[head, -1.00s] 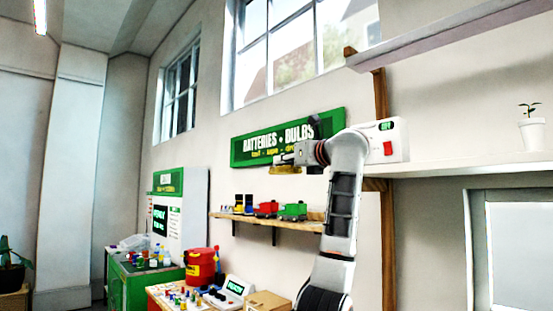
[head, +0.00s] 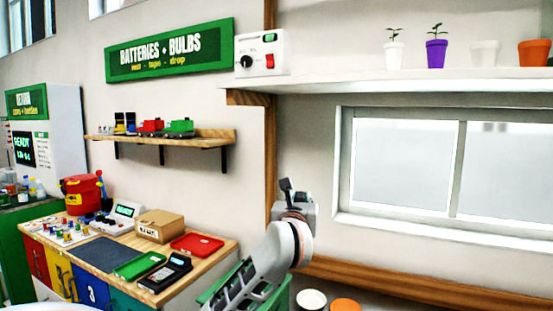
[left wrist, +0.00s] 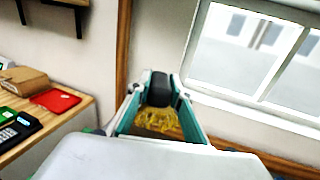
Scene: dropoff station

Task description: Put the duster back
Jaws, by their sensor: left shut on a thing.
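My left gripper (head: 288,192) is in the lower middle of the head view, in front of the wall by the wooden post, facing away from me. In the left wrist view its teal fingers (left wrist: 160,92) are shut on the duster, whose yellow fluffy part (left wrist: 157,121) shows between them, with a dark rounded piece just beyond. The duster is held in the air; in the head view I cannot make it out. My right gripper is not in view.
A white shelf (head: 400,85) with several pots runs at upper right, above a window (head: 400,170). A wooden shelf (head: 205,135) holds toy trains. The counter (head: 215,255) at left bears a red tray (head: 197,244), box and card reader. A white bowl (head: 311,299) and orange one (head: 346,304) stand low.

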